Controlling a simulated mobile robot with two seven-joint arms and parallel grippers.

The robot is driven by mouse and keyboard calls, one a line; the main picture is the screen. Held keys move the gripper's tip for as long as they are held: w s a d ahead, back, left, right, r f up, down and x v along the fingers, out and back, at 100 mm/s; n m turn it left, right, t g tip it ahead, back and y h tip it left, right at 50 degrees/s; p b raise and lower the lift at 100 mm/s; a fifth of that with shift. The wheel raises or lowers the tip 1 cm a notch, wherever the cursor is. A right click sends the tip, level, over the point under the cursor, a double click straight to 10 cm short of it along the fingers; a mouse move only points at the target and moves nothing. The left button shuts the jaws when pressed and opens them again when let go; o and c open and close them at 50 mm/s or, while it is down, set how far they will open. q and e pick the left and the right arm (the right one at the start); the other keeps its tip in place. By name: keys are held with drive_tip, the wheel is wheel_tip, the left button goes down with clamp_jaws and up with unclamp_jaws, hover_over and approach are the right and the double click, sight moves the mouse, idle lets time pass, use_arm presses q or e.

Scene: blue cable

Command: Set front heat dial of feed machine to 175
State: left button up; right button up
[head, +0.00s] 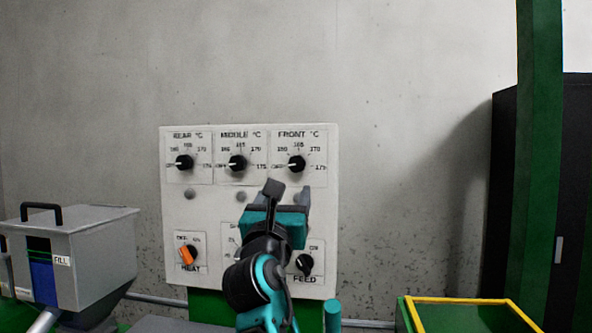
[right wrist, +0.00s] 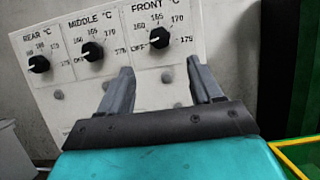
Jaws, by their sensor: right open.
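The white control panel (head: 325,220) stands against the wall. Its front heat dial (head: 297,163) is a black knob at the top right, with marks from OFF through 160, 165 and 170 to 175. The dial's white pointer is toward OFF on the left. The dial also shows in the right wrist view (right wrist: 160,38), above and between my fingers. My right gripper (head: 287,192) is open and empty, just below the front dial and apart from it in the picture. It also shows in the right wrist view (right wrist: 160,78). My left gripper is not in view.
The middle dial (head: 237,163) and rear dial (head: 184,162) sit to the left, both pointing toward OFF. An orange heat switch (head: 186,255) and a black feed knob (head: 304,263) are lower. A grey hopper (head: 85,250) stands left, a yellow-rimmed green bin (head: 460,300) right.

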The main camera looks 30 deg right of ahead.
sight(296, 167)
drive_tip(key=p+x, duration=0.1)
drive_tip(key=x, duration=1)
drive_tip(key=shift+f, duration=0.1)
drive_tip(key=shift+c, duration=0.2)
drive_tip(key=shift+c, duration=1.4)
drive_tip(key=c, duration=0.7)
drive_tip(key=shift+c, duration=0.2)
